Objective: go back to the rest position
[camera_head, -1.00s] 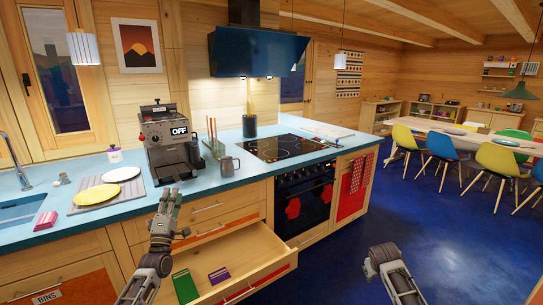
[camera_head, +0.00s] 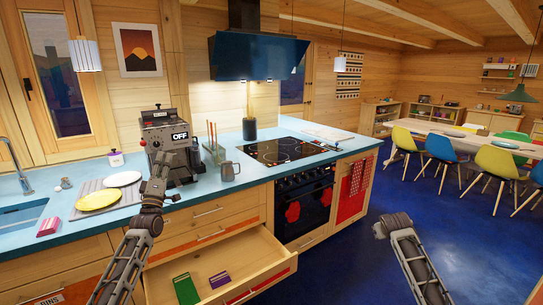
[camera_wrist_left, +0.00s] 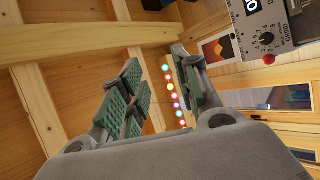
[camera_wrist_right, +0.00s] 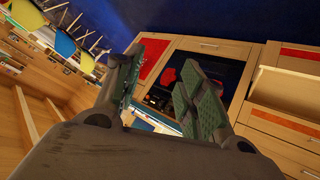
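My left gripper (camera_head: 158,172) is raised in front of the coffee machine (camera_head: 168,140), above the counter's front edge. In the left wrist view its green-padded fingers (camera_wrist_left: 155,92) stand apart with nothing between them. My right arm (camera_head: 412,250) comes up from the bottom right over the blue floor; its gripper is hard to make out in the head view. In the right wrist view the right fingers (camera_wrist_right: 160,92) are apart and empty.
An open drawer (camera_head: 215,275) below the counter holds a green item (camera_head: 186,288) and a purple item (camera_head: 220,280). A grey mug (camera_head: 229,170) and plates (camera_head: 99,199) stand on the counter. The floor (camera_head: 350,265) to the right is clear.

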